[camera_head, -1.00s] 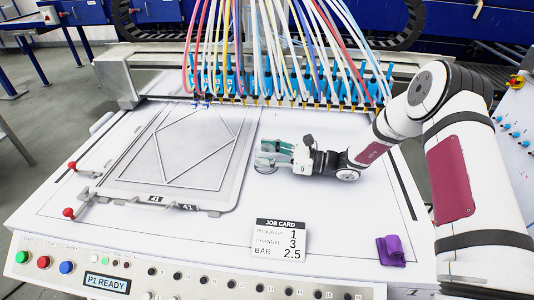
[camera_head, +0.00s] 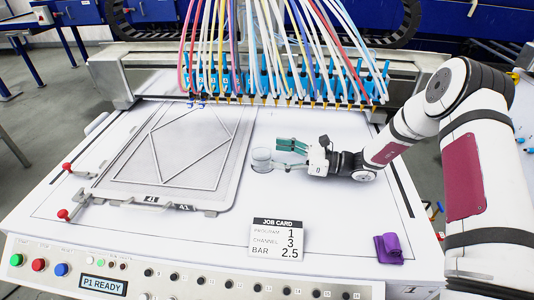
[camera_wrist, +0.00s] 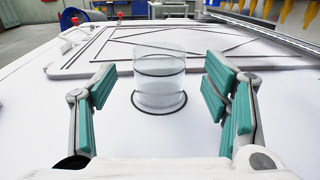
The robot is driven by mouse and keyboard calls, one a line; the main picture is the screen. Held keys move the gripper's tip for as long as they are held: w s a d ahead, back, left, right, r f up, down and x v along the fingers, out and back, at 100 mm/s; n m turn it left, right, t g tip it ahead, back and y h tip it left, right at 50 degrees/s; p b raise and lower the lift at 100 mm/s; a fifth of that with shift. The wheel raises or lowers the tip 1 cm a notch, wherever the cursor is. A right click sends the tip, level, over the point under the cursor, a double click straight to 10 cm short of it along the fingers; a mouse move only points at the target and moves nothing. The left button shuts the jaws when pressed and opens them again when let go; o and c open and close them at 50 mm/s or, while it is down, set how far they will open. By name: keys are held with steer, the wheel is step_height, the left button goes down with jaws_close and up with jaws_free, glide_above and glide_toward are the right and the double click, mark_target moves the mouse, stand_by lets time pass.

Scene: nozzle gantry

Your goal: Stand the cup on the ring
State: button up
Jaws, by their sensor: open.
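The clear cup (camera_head: 262,156) stands upright on the white table, right of the frame plate. In the wrist view the cup (camera_wrist: 159,75) is straight ahead, between and beyond the fingers, with white gaps on both sides. A thin black ring (camera_wrist: 182,105) on the table shows around the cup's base; the cup appears to stand inside it, its far side partly seen through the cup. My gripper (camera_head: 281,154) with green pads is open, low over the table just right of the cup, and holds nothing.
A grey frame plate (camera_head: 225,180) lies left of the cup. A row of nozzles (camera_head: 300,98) with hoses hangs behind. A job card (camera_head: 277,238) and a purple cloth (camera_head: 389,248) lie in front. The table between them is clear.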

steer(key=d, duration=0.4)
steer(key=s+d, duration=0.1)
steer(key=d, duration=0.2)
steer(key=s+r+n+g+h, duration=0.5)
steer(key=s+r+n+h, duration=0.55)
steer(key=s+r, duration=0.6)
steer(key=s+d+r+n+t+h, duration=0.2)
steer(key=s+d, duration=0.4)
steer(key=s, duration=0.4)
steer(key=s+d+r+n+t+h, duration=0.2)
steer(key=s+d+n+t+h, duration=0.2)
steer(key=s, duration=0.5)
steer(key=shift+s+d+n+h, duration=0.35)
steer(key=shift+d+n+h, duration=0.3)
steer(key=shift+d+n, duration=0.8)
steer(key=shift+a+r, duration=0.1)
